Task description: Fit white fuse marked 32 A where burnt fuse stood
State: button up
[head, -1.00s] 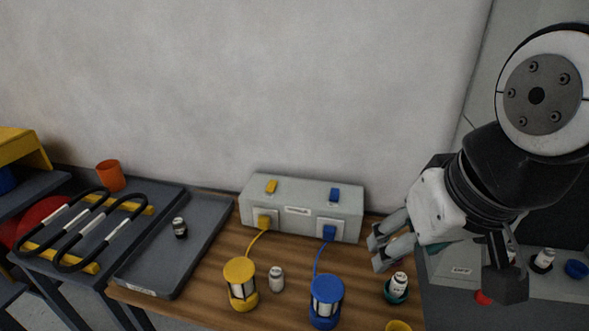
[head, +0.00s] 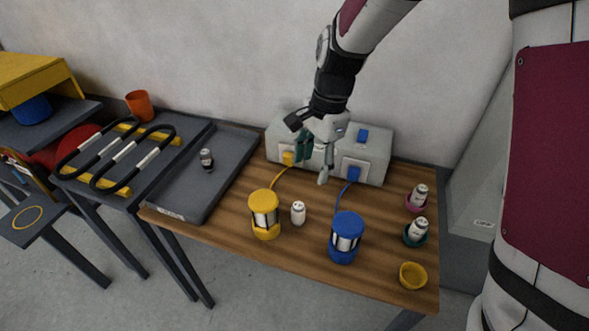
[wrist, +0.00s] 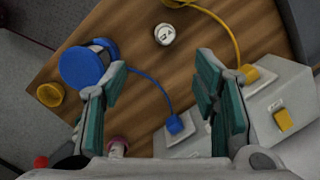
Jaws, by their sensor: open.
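A white fuse (head: 298,213) stands upright on the wooden table between a yellow lamp (head: 265,214) and a blue lamp (head: 345,238). Its top shows in the wrist view (wrist: 165,34), with a dark mark too small to read. Two more white fuses stand at the table's right, one in a pink cup (head: 416,207) and one in a teal cup (head: 415,241); their markings are unreadable. A fuse with a darkened body (head: 207,160) stands on the grey tray (head: 181,207). My gripper (head: 313,168) is open and empty, above the table in front of the grey box (head: 375,145).
A yellow cup (head: 413,275) sits at the table's front right. Yellow and blue cables join the lamps to the box. A rack with black-handled bars (head: 117,155) and an orange cup (head: 139,105) stand left. The table's middle behind the lamps is partly clear.

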aim_at(300, 205)
jog(key=shift+m, duration=0.5)
jog(key=a+f, duration=0.1)
jog(key=f, duration=0.4)
jog(key=a+f, duration=0.1)
jog(key=f, duration=0.5)
jog(key=a+f, duration=0.1)
jog(key=f, duration=0.5)
jog(key=shift+w, duration=0.2)
jog(key=shift+g, duration=0.3)
grip_shut()
jog(key=shift+r, duration=0.1)
